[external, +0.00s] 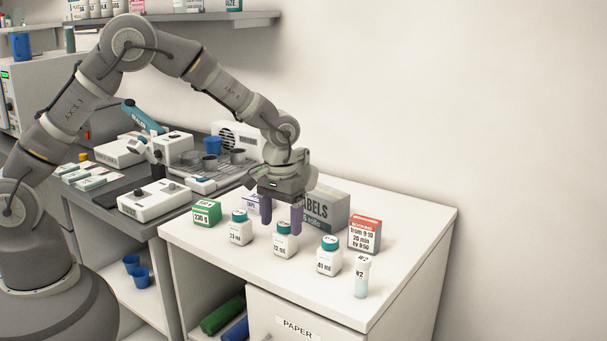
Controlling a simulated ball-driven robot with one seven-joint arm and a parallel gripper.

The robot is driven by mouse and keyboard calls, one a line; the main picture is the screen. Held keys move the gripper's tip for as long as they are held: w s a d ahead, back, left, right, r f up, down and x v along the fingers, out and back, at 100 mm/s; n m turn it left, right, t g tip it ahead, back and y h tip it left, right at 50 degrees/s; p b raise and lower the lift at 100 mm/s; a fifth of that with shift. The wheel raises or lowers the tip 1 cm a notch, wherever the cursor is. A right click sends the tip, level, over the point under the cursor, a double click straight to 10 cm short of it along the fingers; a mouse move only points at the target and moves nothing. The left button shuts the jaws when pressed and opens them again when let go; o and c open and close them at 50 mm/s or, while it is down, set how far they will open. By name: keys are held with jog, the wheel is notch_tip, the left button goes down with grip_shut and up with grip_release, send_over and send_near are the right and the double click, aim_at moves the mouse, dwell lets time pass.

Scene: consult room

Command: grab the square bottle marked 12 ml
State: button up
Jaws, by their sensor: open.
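The square bottle marked 12 ml (285,246) is white with a teal cap and stands upright on the white cabinet top, between two similar bottles. The left one (240,232) appears to read 23 ml. The right one (329,261) has a label that looks like 41 ml. My gripper (281,224) points down, open and empty, with its purple fingers apart. In this view the fingers show on either side of the 12 ml bottle's cap, at about its height or just behind it. I cannot tell the exact depth or whether they touch it.
A small vial (362,278) stands front right on the white top (420,225). A red-and-white box (365,236), a grey LABELS box (328,207) and a green box (207,213) stand around the bottles. The front left and far right of the top are clear.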

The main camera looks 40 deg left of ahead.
aim_at(285, 238)
jog(key=f, duration=0.2)
jog(key=f+b, duration=0.2)
jog(key=f, duration=0.1)
jog(key=shift+w+d+f, duration=0.3)
jog(key=shift+w, duration=0.05)
jog(key=shift+r, duration=0.1)
jog(key=c, duration=1)
